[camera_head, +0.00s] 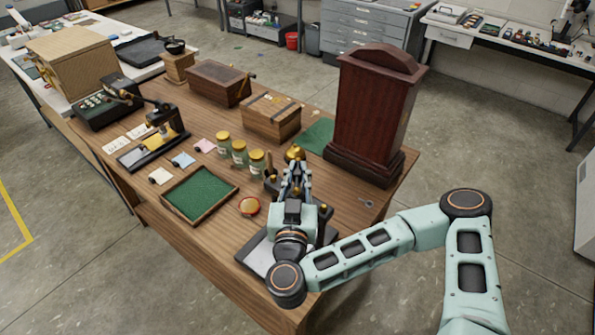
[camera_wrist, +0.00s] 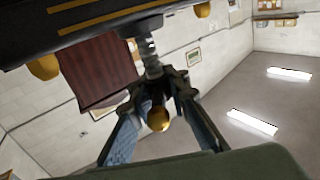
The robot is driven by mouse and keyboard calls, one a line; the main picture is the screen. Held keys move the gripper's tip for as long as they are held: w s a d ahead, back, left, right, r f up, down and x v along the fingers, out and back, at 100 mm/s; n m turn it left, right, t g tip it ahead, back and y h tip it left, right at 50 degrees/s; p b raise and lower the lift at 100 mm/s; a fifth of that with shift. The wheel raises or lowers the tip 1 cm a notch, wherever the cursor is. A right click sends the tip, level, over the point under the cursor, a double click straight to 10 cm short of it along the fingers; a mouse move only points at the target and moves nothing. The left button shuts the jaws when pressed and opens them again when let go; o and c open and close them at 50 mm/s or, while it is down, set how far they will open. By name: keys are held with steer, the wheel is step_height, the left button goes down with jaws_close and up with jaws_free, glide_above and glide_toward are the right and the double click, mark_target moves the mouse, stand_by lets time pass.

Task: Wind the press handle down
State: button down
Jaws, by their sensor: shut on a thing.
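The press stands at the table's front right edge, mostly hidden by my arm in the head view; its dark base with a pale plate (camera_head: 257,254) shows beside my wrist. In the wrist view its black crossbeam with gold stripes (camera_wrist: 100,25) runs across the top, and a metal screw (camera_wrist: 151,58) extends from it toward my fingers. My gripper (camera_head: 294,168) is shut around the handle at the end of the screw. A brass ball of the handle (camera_wrist: 158,119) shows between the fingers (camera_wrist: 157,95). The exact finger contact is partly hidden.
A tall dark red wooden case (camera_head: 375,110) stands close behind and right of my gripper. A small key-like metal piece (camera_head: 366,202) lies on bare table at right.

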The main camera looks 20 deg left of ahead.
mark_target(298, 169)
steer(key=shift+f, duration=0.2)
steer(key=c, duration=1.8)
jaws_free()
steer(key=shift+r, duration=0.1)
step_height(298, 169, up, 10)
